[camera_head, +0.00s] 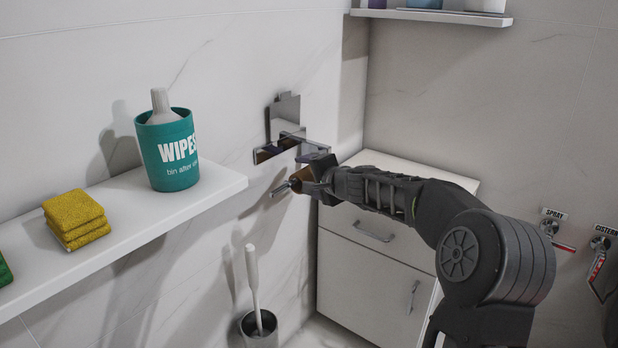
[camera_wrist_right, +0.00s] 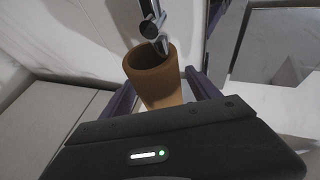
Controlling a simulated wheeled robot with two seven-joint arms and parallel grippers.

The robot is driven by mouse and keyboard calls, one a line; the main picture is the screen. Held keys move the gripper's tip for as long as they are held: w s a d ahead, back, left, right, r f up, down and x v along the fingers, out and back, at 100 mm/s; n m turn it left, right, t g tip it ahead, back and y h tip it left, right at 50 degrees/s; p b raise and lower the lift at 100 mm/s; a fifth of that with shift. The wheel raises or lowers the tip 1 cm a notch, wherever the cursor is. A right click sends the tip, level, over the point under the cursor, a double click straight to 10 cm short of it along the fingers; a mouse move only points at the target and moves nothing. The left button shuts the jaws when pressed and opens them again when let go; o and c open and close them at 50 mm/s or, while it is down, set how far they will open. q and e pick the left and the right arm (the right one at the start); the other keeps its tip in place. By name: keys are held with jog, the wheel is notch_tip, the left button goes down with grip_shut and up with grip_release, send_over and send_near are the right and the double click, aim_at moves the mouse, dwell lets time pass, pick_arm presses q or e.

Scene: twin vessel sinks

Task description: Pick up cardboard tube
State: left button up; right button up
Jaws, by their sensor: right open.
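The cardboard tube (camera_wrist_right: 160,88) is a brown hollow cylinder, its open end showing in the right wrist view. A chrome holder bar (camera_wrist_right: 150,25) runs up to its mouth. In the head view a small brown part of the tube (camera_head: 302,175) shows beside the bar, at the wall holder (camera_head: 284,125). My right gripper (camera_head: 312,178) is open, with its dark fingers on either side of the tube. I cannot tell whether they touch it. The gripper hides much of the tube in the head view. My left gripper is not in view.
A toilet brush (camera_head: 256,290) stands below. A white drawer cabinet (camera_head: 375,255) is behind my right arm. Spray and cistern valves (camera_head: 550,228) are on the right wall.

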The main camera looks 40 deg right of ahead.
aim_at(277, 192)
jog(key=c, duration=1.4)
jog(key=shift+r, duration=0.1)
jog(key=shift+r+p, duration=0.7)
jog(key=shift+r, duration=0.1)
jog(key=a, duration=0.1)
jog(key=a+b, duration=0.1)
jog(key=s+a+b, duration=0.1)
jog(key=shift+a+f, duration=0.15)
jog(key=shift+f, duration=0.15)
jog(key=s+a, duration=0.1)
jog(key=a, duration=0.2)
jog(key=a+b, duration=0.1)
jog(key=a, duration=0.1)
jog(key=s+a, duration=0.1)
jog(key=a, duration=0.2)
jog(key=shift+s+a+r+b, duration=0.15)
jog(key=shift+s+a+b, duration=0.15)
jog(key=shift+b, duration=0.05)
jog(key=s+a+p, duration=0.1)
jog(key=s+a, duration=0.1)
jog(key=a, duration=0.7)
jog(key=s+a+p, duration=0.2)
jog(key=s+a, duration=0.1)
jog(key=a, duration=0.6)
jog(key=shift+s+a, duration=0.35)
